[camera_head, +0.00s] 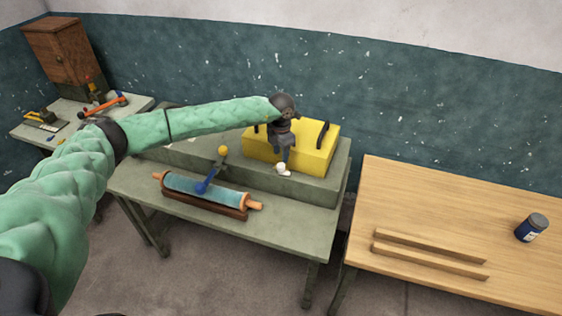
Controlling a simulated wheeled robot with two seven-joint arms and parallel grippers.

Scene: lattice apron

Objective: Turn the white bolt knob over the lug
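A yellow block-shaped box (312,159) with dark handle-like parts on top stands on the raised grey-green step of the middle bench. The small white bolt knob (281,168) shows low on its front face, with a pale piece just below it. My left gripper (283,160) comes down in front of the box with its fingertips at the knob, seemingly touching or around it. The fingers look close together, but they are too small to tell whether they grip the knob. The lug cannot be made out clearly. My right gripper is not in view.
On the bench's lower front, a teal roller (187,186) lies in a wooden cradle beside a blue lever with a yellow ball (223,150). A wooden table (450,205) at right holds two rails and a dark jar (531,227). A wooden cabinet (66,52) stands far left.

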